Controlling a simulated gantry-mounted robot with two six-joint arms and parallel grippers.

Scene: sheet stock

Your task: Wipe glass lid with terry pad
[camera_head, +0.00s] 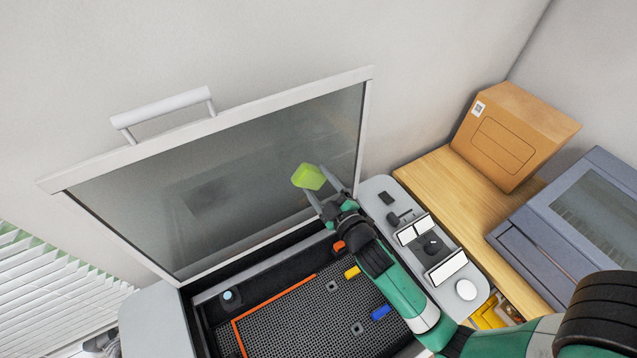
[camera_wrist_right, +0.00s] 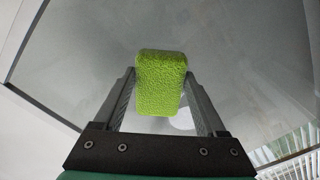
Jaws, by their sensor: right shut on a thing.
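The glass lid (camera_head: 225,185) stands raised at the back of the machine, a grey pane in a pale frame with a white handle (camera_head: 163,108) on top. A darker smudged patch shows on the pane left of its middle. My right gripper (camera_head: 326,180) is shut on the green terry pad (camera_head: 307,177), in front of the right part of the pane. In the right wrist view the pad (camera_wrist_right: 161,83) sits between both fingers (camera_wrist_right: 161,90) with the glass (camera_wrist_right: 235,60) behind it. I cannot tell whether the pad touches the glass. My left gripper is not in view.
Below the lid lies the open machine bed with a dark mesh (camera_head: 300,325) and small coloured blocks. A control panel (camera_head: 425,240) is to its right. A cardboard box (camera_head: 515,135) stands on the wooden surface (camera_head: 440,180), beside a blue-grey machine (camera_head: 575,225).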

